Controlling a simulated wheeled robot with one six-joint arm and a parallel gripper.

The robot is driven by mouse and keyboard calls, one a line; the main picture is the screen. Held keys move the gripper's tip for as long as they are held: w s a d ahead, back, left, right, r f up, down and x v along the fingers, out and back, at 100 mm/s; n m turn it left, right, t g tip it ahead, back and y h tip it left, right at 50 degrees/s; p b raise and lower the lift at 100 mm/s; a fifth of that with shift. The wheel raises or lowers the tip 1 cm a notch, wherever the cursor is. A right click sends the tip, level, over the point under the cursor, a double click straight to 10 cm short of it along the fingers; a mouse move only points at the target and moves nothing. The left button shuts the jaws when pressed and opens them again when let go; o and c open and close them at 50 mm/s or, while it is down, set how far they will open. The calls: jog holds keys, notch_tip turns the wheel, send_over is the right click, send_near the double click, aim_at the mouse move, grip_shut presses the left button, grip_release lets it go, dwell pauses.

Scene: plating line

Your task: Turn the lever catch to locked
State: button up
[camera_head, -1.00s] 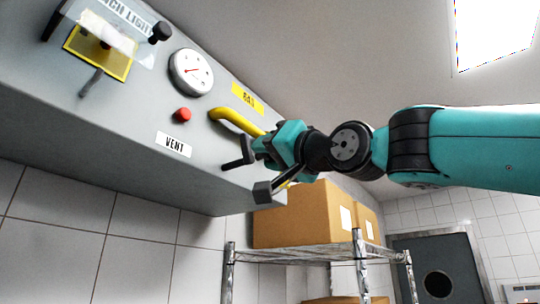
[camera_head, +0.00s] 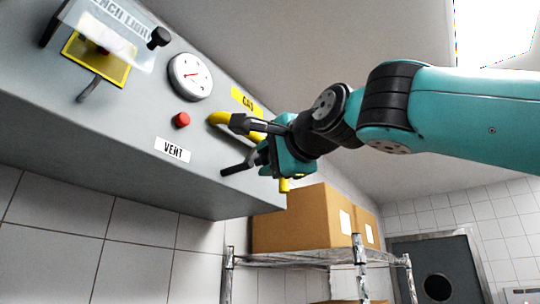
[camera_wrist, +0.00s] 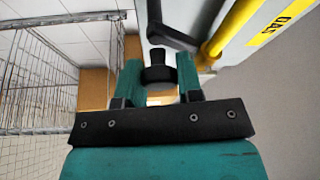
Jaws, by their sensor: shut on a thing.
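The lever catch (camera_head: 237,166) is a black bar at the lower right part of the grey panel's face, below the yellow gas pipe. My gripper (camera_head: 262,160) is at the outer end of the catch. In the wrist view my gripper (camera_wrist: 160,80) has its two teal fingers on either side of the knob and is shut on it. The fingers hide part of the catch in the head view, and I see no locked mark.
The grey panel (camera_head: 130,125) also carries a gauge (camera_head: 190,76), a red button (camera_head: 181,120) and a covered switch on a yellow plate (camera_head: 97,58). The yellow pipe (camera_head: 220,118) is close above my gripper. A wire shelf (camera_head: 300,257) with cardboard boxes (camera_head: 295,217) stands below.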

jog(key=shift+f+m+g, duration=0.1)
jog(key=shift+m+g, duration=0.2)
jog(key=shift+m, duration=0.8)
jog(key=shift+h+p, duration=0.3)
jog(key=o, duration=0.9)
jog(key=shift+s, duration=0.1)
jog(key=shift+b+v, duration=2.05)
jog(key=shift+v, duration=6.6)
